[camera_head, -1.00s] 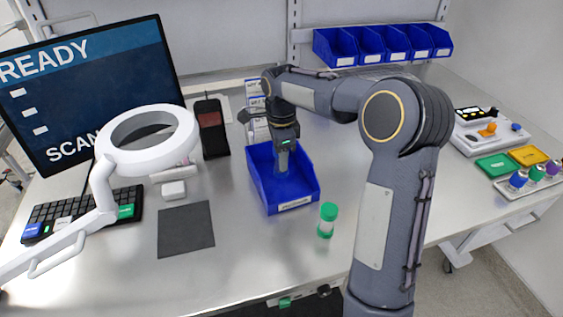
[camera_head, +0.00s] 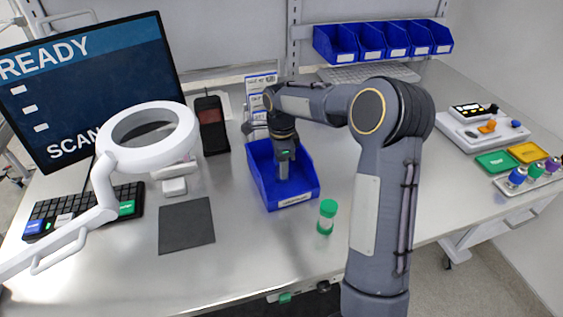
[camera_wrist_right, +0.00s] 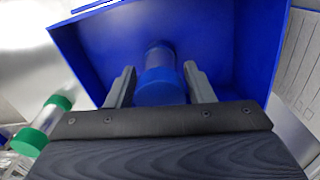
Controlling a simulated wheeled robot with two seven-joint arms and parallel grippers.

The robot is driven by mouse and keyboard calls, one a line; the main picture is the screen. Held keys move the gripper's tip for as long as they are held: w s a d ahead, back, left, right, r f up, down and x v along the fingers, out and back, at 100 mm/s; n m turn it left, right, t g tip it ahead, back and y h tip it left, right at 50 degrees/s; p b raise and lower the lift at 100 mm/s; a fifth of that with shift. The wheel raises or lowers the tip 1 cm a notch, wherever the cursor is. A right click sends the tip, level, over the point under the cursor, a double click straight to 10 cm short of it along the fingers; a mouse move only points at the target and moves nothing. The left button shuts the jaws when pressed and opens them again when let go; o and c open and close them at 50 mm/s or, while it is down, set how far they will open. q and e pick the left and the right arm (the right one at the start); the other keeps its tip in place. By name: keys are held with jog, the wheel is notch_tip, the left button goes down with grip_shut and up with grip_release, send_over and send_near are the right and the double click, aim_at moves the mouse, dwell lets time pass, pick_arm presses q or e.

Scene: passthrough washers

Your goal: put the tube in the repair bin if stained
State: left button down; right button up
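A blue open bin (camera_head: 301,195) with a white label on its front stands mid-table; I cannot read the label. My right gripper (camera_head: 283,172) reaches down into it. In the right wrist view, a clear tube with a blue cap (camera_wrist_right: 160,86) is inside the bin, between the two fingers of my right gripper (camera_wrist_right: 160,88). The fingers are apart, with gaps at both sides of the cap. No stain can be made out on this tube. A green-capped tube (camera_head: 327,217) stands on the table right of the bin. My left gripper is out of view.
A white ring magnifier (camera_head: 186,125) and dark mat (camera_head: 186,228) are left of the bin. A black scanner (camera_head: 212,127) and labelled boxes stand behind. Several small blue bins (camera_head: 372,43) sit on the back rail. Coloured trays (camera_head: 496,162) are far right.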

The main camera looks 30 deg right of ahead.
jog(key=shift+o, duration=1)
notch_tip(320, 180, up, 12)
jog(key=shift+r, duration=0.1)
jog(key=s+a+r+n+t+y, duration=0.1)
jog(key=s+a+r+n, duration=0.1)
jog(key=s+n, duration=0.4)
jog(key=s+a+r+n+t+y, duration=0.1)
jog(key=s+a+n+t, duration=0.15)
jog(key=s, duration=0.55)
jog(key=s+a+f+n+t+y, duration=0.1)
jog(key=s+a+f+n, duration=0.2)
jog(key=s, duration=0.4)
jog(key=s+a+f+n+t, duration=0.1)
jog(key=s+a+f+n, duration=0.3)
jog(key=s+n, duration=0.4)
jog(key=shift+f+y, duration=0.35)
jog(key=shift+y, duration=0.05)
jog(key=shift+n, duration=0.25)
